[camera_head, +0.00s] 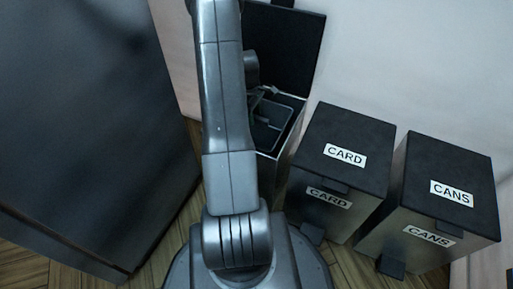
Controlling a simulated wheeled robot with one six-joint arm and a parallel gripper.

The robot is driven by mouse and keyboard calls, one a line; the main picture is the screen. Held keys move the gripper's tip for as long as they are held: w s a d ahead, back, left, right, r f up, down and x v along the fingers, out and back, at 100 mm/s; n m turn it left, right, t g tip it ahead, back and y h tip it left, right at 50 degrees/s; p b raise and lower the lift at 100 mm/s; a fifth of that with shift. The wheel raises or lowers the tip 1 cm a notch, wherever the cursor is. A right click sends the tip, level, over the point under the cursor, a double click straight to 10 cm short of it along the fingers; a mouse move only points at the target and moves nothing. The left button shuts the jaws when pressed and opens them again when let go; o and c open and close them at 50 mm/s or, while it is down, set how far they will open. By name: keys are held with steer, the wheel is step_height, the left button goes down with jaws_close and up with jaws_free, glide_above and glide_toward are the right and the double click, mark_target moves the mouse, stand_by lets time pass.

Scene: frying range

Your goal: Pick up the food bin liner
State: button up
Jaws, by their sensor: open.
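An open bin (300,127) stands behind my arm, with its dark lid (288,48) raised against the wall. Inside it is a dark liner (266,137) with a pale-edged rim. No food label shows on this bin. My gripper (262,100) is at the bin's mouth, above the liner, open and with nothing seen in it. My arm hides the left part of the bin and liner. I cannot tell whether the fingers touch the liner.
A closed bin marked CARD (343,150) stands close to the right of the open bin, and a closed bin marked CANS (446,183) stands beyond it. A large dark cabinet (85,120) fills the left. A pale wall (420,60) is behind. Some wooden floor (150,265) shows.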

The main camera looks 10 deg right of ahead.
mark_target(256, 121)
steer(key=f, duration=0.1)
steer(key=f+b, duration=0.1)
steer(key=f, duration=0.1)
steer(key=f+b, duration=0.1)
steer(key=f, duration=0.1)
steer(key=shift+s+d, duration=0.2)
steer(key=shift+d, duration=0.2)
steer(key=shift+r, duration=0.1)
jaws_close()
